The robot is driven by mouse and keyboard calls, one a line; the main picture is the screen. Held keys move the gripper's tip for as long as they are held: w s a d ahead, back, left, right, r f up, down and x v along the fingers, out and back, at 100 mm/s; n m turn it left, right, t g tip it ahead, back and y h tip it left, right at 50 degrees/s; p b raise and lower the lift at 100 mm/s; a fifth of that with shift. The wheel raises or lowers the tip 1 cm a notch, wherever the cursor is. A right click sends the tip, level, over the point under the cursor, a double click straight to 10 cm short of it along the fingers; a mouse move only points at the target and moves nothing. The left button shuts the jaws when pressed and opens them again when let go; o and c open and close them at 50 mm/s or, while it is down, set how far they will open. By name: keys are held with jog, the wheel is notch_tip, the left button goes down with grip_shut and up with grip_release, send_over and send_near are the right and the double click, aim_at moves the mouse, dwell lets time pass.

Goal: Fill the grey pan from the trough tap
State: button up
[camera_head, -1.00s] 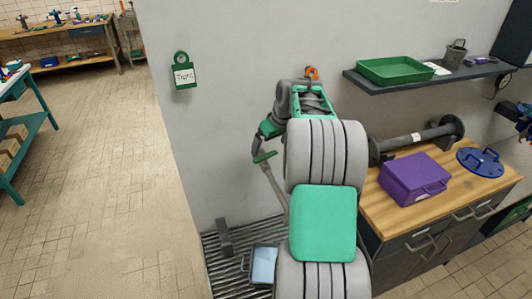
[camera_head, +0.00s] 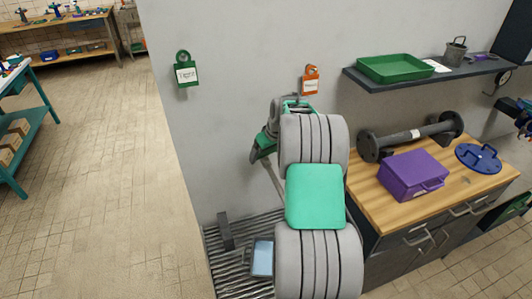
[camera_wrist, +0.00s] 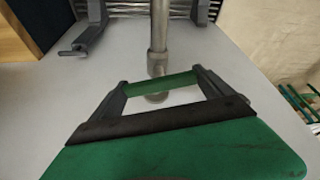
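The grey pan (camera_head: 262,258) sits on the slatted grate at the foot of the wall, just below and left of my arm. Its inside looks pale blue; I cannot tell whether that is water. The trough tap shows in the wrist view as a grey upright pipe (camera_wrist: 159,25) with a green bar handle (camera_wrist: 162,84). My gripper (camera_wrist: 161,88) is open, its dark fingers spread near the two ends of that bar. I cannot tell whether they touch it. In the head view my gripper (camera_head: 262,147) hides the handle.
The slatted grate (camera_head: 235,282) carries a dark grey post (camera_head: 225,231) left of the pan. A wooden counter (camera_head: 385,212) with a purple case (camera_head: 412,175) stands close on the right. A green tag (camera_head: 186,72) and an orange tag (camera_head: 310,80) hang on the wall.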

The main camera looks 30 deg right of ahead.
jog(key=c, duration=0.7)
jog(key=shift+f+m+b, duration=0.35)
jog(key=shift+m+b, duration=0.15)
jog(key=shift+b, duration=0.6)
jog(key=shift+m+h+b, duration=0.4)
jog(key=shift+m+b, duration=0.1)
jog(key=shift+b, duration=0.15)
jog(key=shift+o, duration=0.2)
jog(key=shift+r+m+b, duration=0.25)
jog(key=shift+m+b, duration=0.25)
jog(key=shift+m, duration=0.2)
jog(key=shift+r, duration=0.1)
jog(key=o, duration=1.1)
